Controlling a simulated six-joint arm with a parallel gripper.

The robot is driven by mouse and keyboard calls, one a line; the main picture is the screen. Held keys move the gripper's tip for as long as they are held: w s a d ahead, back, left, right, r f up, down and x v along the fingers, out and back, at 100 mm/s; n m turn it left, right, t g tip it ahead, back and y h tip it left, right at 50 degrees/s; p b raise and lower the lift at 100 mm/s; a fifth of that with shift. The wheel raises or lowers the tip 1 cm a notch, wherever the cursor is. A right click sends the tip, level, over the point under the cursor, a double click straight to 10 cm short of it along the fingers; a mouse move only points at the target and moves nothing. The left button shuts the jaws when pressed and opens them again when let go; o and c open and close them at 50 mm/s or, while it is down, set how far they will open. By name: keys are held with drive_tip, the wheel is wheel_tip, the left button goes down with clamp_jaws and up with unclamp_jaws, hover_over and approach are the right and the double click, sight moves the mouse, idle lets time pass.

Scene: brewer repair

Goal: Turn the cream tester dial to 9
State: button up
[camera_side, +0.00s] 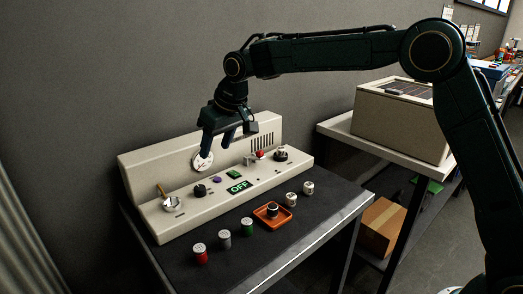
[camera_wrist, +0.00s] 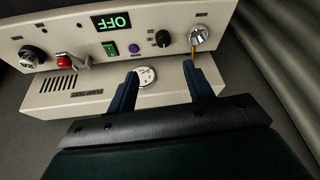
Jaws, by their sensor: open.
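The cream tester (camera_side: 220,205) stands on the dark bench with a sloped front panel and a raised back. A black knob (camera_wrist: 162,38) sits on the panel beside a purple button; it also shows in the side view (camera_side: 200,190). A dark-topped round knob (camera_side: 280,154) is at the panel's other end and shows in the wrist view (camera_wrist: 31,57). No number on either knob is readable. A white round gauge (camera_wrist: 146,76) is on the back part. My gripper (camera_side: 216,148) is open and empty above the tester, its fingers (camera_wrist: 160,70) apart in front of the gauge.
The panel also has a green OFF display (camera_side: 238,187), a red-tipped lever (camera_side: 260,155) and a silver socket with a wooden stick (camera_side: 171,203). Several small canisters and an orange tray (camera_side: 272,222) line the bench front. A beige box (camera_side: 400,120) stands at right.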

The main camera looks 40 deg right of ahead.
sight(200, 187)
drive_tip(key=shift+w+a+f, duration=0.5)
drive_tip(key=shift+w+f, duration=0.05)
drive_tip(key=x, duration=1.3)
drive_tip(key=shift+f, duration=0.4)
drive_tip(key=c, duration=1)
